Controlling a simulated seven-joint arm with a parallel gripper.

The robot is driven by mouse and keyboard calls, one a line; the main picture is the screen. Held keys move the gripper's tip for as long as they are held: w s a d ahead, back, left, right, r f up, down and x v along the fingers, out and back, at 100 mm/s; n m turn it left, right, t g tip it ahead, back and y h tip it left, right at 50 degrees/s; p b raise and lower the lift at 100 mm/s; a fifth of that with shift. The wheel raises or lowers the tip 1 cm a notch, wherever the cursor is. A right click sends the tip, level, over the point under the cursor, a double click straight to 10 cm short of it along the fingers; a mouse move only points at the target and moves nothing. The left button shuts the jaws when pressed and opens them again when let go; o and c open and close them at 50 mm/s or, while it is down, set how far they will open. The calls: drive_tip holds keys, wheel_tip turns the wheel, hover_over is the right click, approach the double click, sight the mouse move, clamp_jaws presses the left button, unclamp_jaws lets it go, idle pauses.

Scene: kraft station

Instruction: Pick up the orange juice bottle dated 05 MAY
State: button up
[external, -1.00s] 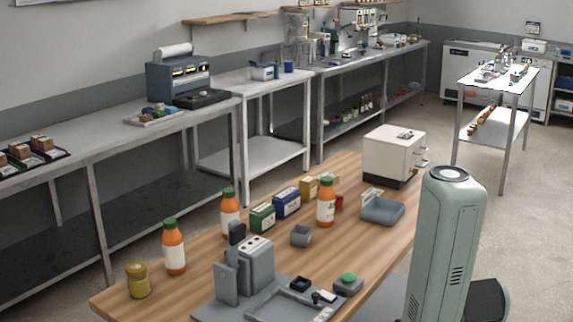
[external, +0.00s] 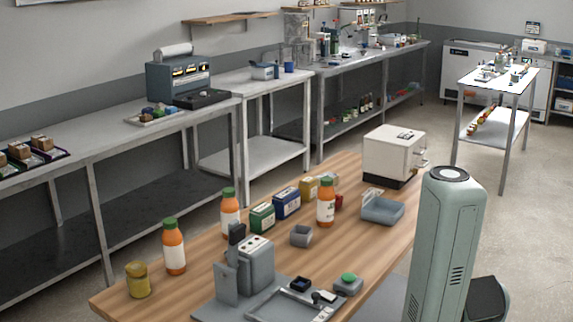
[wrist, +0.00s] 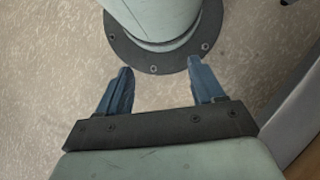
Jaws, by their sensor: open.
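Three orange juice bottles with green caps and white labels stand upright on the wooden table. One bottle (external: 174,247) is at the near left, one bottle (external: 229,212) is further back, and one bottle (external: 326,201) is right of the small boxes. Their dates are too small to read, so I cannot tell which is dated 05 MAY. My gripper (wrist: 160,82) shows only in the wrist view. Its two blue fingers are apart and empty, over the floor and beside my own base. No bottle shows in the wrist view.
A yellow jar (external: 138,280), a grey device (external: 254,264), a green box (external: 262,218), a blue box (external: 287,204), a grey cup (external: 301,236) and a grey tray (external: 382,210) crowd the wooden table (external: 200,285). A white machine (external: 393,155) stands at its far end.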

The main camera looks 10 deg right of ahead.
drive_tip(key=o, duration=0.4)
drive_tip(key=shift+c, duration=0.2)
